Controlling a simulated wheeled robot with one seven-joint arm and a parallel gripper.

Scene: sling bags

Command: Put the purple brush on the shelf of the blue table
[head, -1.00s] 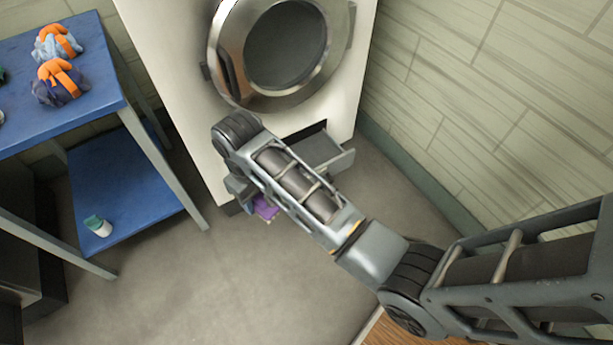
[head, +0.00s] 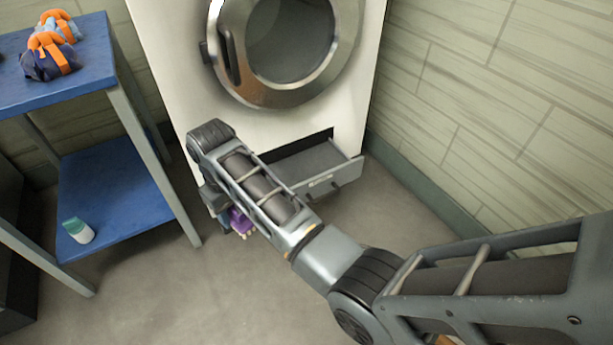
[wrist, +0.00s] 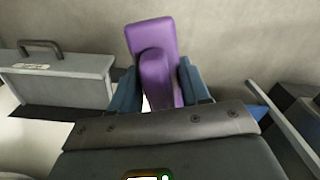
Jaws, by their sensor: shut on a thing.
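The purple brush (wrist: 153,60) is between the two blue fingers of my gripper (wrist: 160,88) in the wrist view. My gripper is shut on it. In the head view the brush (head: 240,220) shows as a small purple piece below my wrist, and my arm hides the rest. The blue table (head: 62,75) stands at the left. Its blue lower shelf (head: 120,190) is left of my gripper, with a gap between them. The brush is clear of the shelf.
Sling bags (head: 48,58) lie on the tabletop. A white washing machine (head: 170,60) has its grey drawer (head: 325,172) pulled out, right of my wrist. Grey table legs edge the shelf. Floor in front is clear.

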